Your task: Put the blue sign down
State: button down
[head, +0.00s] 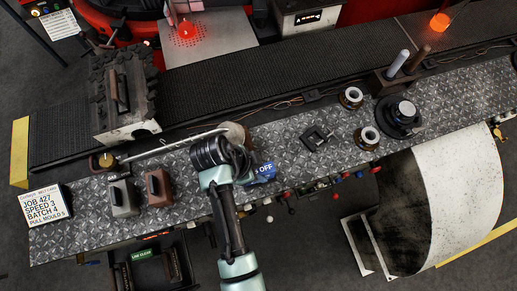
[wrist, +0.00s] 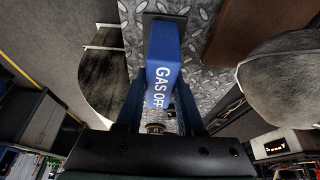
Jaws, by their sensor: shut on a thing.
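The blue sign (head: 265,172) reads "OFF" in the head view, at the front edge of the metal bench and right of my wrist. In the wrist view the blue sign (wrist: 164,55) reads "GAS OFF" and stands between my two fingers. My gripper (wrist: 158,98) is shut on it. The diamond-plate bench (head: 290,150) lies behind and around the sign. I cannot tell whether the sign touches the bench. My arm hides part of the gripper in the head view.
A round grey-brown thing (head: 236,134) is close behind my wrist. A grey block (head: 122,197) and a brown block (head: 158,187) stand to the left. A black square piece (head: 318,138) lies to the right. Coloured knobs (head: 331,178) line the front edge. Bare plate shows between.

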jog(key=c, duration=0.5)
grip_release()
jog(key=v, duration=1.2)
jog(key=shift+r, duration=0.1)
